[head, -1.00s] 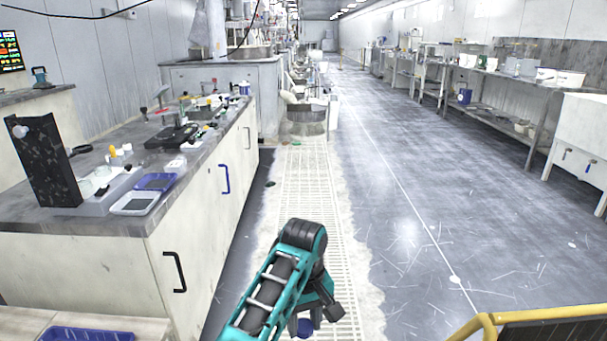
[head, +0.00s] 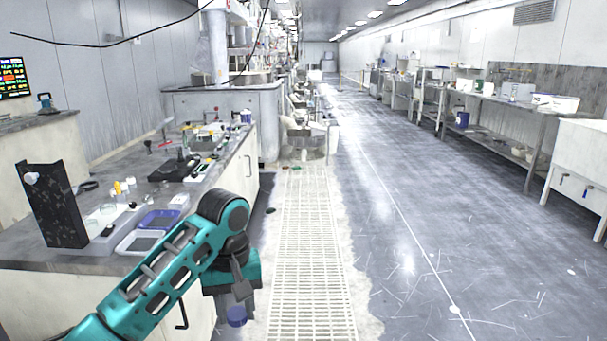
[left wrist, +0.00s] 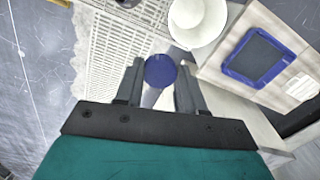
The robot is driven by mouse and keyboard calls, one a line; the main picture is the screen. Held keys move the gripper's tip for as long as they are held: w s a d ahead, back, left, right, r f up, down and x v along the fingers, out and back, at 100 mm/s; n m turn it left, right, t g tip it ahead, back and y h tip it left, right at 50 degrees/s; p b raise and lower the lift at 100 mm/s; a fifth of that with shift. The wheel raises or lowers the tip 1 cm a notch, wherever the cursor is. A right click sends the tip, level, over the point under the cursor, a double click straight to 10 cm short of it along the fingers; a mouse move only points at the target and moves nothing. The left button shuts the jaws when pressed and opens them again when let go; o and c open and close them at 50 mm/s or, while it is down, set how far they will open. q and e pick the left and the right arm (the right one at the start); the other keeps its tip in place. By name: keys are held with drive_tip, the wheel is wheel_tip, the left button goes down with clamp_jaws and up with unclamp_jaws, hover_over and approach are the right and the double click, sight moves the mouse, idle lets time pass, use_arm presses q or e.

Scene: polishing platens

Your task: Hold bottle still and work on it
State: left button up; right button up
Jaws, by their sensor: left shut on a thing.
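My left gripper (head: 237,297) points down in the head view, beside the near end of the left bench and above the floor. In the left wrist view, its two fingers (left wrist: 158,90) stand on either side of a bottle with a round blue cap (left wrist: 160,71). The gripper is shut on this bottle. Most of the bottle's body is hidden by the cap and fingers. My right gripper is in neither view.
The left bench (head: 218,176) carries a black upright stand (head: 54,205), a blue-rimmed tray (head: 160,220) and several small items. A pale floor grating (head: 305,255) runs ahead. The floor to the right is open. A white round object (left wrist: 197,20) shows in the left wrist view.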

use_arm(q)
drive_tip(key=s+a+r+m+p, duration=0.2)
drive_tip(key=s+a+r+p, duration=0.2)
drive_tip(key=s+a+r, duration=0.3)
drive_tip(key=s+r, duration=0.1)
drive_tip(key=s, duration=0.1)
drive_tip(key=shift+s+a+r+m+p, duration=0.15)
drive_tip(key=shift+s+a+m+p, duration=0.1)
drive_tip(key=shift+s+m+p, duration=0.15)
drive_tip(key=shift+d, duration=0.1)
